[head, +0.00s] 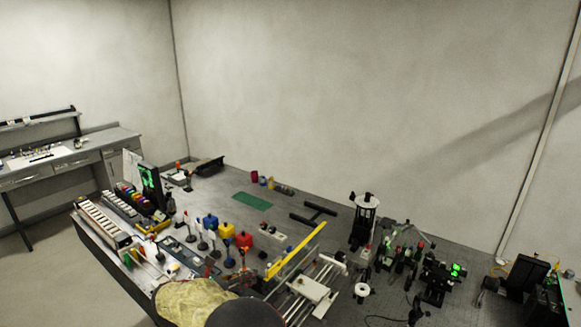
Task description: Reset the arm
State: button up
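My gripper is not visible in the head view. A rounded dark shape and a tan shape rise at the bottom edge, and I cannot tell which part they are; they hide the near edge of the bench. The long grey bench (225,183) runs from the left toward the lower right and carries the spectrometer equipment. No object is seen held.
A yellow bar (296,250) and a rail stage (312,290) stand mid-bench. Optical mounts (400,250) and a dark post device (364,222) crowd the right. A green mat (252,201) lies amid clear surface toward the back.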

jog(key=s+d+f+m+g, duration=0.5)
jog(key=s+f+m, duration=0.25)
jog(key=s, duration=0.25)
jog(key=s+d+r+m+y+b, duration=0.3)
jog(key=s+d+m+b, duration=0.6)
jog(key=s+d, duration=0.6)
jog(key=s+d+r+m+y+b, duration=0.3)
jog(key=s+d+m+y+b, duration=0.2)
jog(key=s+d+m+b, duration=0.4)
jog(key=s+d+m, duration=0.4)
jog(key=s+d, duration=0.2)
jog(key=shift+d+m, duration=0.35)
jog(key=shift+o, duration=0.2)
dwell(1.0)
